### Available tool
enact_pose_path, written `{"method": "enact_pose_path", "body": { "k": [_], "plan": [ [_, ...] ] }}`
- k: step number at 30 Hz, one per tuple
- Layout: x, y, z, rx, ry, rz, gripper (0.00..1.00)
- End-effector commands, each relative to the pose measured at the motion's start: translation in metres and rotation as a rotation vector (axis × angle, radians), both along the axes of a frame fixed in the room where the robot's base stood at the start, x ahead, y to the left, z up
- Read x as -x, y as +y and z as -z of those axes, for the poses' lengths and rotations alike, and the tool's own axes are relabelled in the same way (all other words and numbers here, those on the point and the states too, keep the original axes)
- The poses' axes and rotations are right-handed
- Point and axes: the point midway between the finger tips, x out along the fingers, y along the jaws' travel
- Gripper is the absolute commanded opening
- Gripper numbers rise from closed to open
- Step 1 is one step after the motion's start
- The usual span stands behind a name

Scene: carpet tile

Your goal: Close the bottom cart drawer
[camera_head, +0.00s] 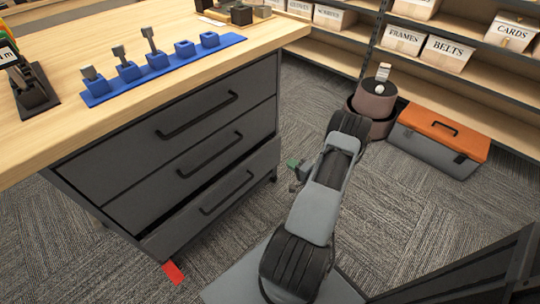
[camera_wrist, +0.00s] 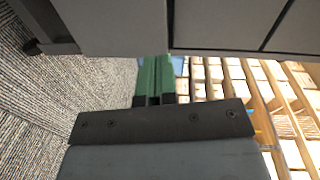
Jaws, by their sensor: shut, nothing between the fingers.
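The dark grey cart (camera_head: 92,183) stands under the wooden worktop with three drawers, each with a black bar handle. The bottom drawer (camera_head: 238,186) stands out from the cart, with a dark gap above its front. The two drawers above look flush. My gripper (camera_head: 293,164) has green fingers, shut and empty, just right of the bottom drawer's far end. In the wrist view, the shut fingers (camera_wrist: 154,72) point at grey cart panels; whether they touch is unclear.
A blue rack (camera_head: 160,74) with several blocks lies on the worktop. An orange and grey toolbox (camera_head: 440,137) and a round brown bin (camera_head: 374,101) stand behind my arm. A red mark (camera_head: 173,272) lies on the carpet by the cart's near corner. Shelves with labelled boxes line the back.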

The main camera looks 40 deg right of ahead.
Motion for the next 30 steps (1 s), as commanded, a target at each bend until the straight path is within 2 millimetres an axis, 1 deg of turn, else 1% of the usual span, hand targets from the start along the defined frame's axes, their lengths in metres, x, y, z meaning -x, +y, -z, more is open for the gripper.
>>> {"method": "enact_pose_path", "body": {
  "k": [1,4,6,8,11,21,27,30],
  "plan": [
    [0.009,0.001,0.007,-0.046,-0.027,0.003,0.00],
    [0.017,0.004,0.013,-0.108,-0.067,-0.004,0.00],
    [0.017,0.006,0.014,-0.128,-0.083,-0.008,0.00],
    [0.013,0.007,0.015,-0.138,-0.089,-0.010,0.00],
    [-0.001,0.010,0.015,-0.140,-0.092,-0.012,0.00],
    [-0.066,0.017,0.016,-0.137,-0.091,-0.012,0.00],
    [-0.094,0.020,0.015,-0.137,-0.091,-0.010,0.00],
    [-0.104,0.021,0.015,-0.137,-0.091,-0.009,0.00]
  ]
}}
